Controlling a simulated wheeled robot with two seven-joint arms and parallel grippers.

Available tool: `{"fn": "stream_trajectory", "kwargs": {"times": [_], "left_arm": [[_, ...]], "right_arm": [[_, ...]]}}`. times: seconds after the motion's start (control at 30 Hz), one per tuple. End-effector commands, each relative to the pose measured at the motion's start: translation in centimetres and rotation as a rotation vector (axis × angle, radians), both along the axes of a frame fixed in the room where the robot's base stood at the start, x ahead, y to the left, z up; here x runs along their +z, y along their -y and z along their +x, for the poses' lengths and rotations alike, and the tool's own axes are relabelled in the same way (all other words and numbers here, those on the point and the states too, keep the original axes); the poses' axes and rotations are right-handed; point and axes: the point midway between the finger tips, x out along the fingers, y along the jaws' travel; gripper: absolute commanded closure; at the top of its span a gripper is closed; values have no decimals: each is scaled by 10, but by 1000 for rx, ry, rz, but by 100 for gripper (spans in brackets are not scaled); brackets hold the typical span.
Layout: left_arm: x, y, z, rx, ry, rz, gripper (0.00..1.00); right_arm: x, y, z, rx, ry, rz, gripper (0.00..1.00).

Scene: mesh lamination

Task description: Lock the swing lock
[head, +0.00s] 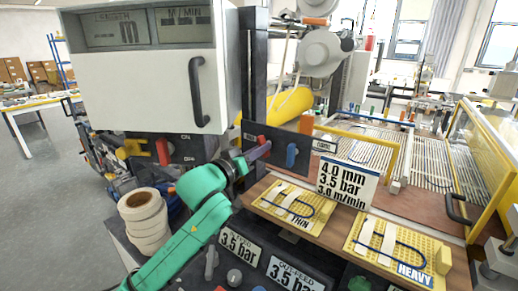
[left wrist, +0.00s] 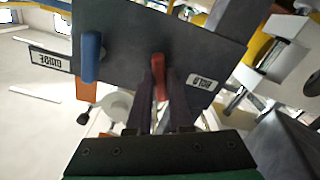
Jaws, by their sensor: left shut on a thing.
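A dark upright panel (head: 298,163) carries a red lever (head: 261,140) at its left and a blue lever (head: 292,155) to the right of it. Which part is the swing lock is not clearly readable. My left gripper (head: 258,153) is shut on the red lever. In the left wrist view, the fingers (left wrist: 161,95) close around the red lever (left wrist: 158,64), which points toward the camera. The blue lever (left wrist: 91,56) stands free on the panel (left wrist: 125,40), to the left. My right gripper is not in view.
A white cabinet with a black handle (head: 198,92) stands above and left of my left gripper. Rolls of tape (head: 145,222) are stacked left of my forearm. A yellow-framed guard (head: 490,150) borders the conveyor.

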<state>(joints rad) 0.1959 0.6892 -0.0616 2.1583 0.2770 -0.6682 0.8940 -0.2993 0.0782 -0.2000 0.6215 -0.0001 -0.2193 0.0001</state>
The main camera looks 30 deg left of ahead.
Motion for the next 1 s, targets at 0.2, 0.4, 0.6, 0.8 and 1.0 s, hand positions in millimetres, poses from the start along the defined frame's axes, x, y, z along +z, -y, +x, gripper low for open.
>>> {"fn": "stream_trajectory", "kwargs": {"times": [0.2, 0.4, 0.6, 0.8, 1.0], "left_arm": [[2, -1, 0, 0, 22, 159, 100], [1, -1, 0, 0, 42, 293, 100], [1, -1, 0, 1, 54, 383, 100], [1, -1, 0, 1, 61, 423, 100], [1, -1, 0, 2, 63, 428, 100]], "right_arm": [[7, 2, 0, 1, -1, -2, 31], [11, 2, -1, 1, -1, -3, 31], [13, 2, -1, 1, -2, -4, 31], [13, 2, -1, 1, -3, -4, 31], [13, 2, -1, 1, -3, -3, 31]]}}
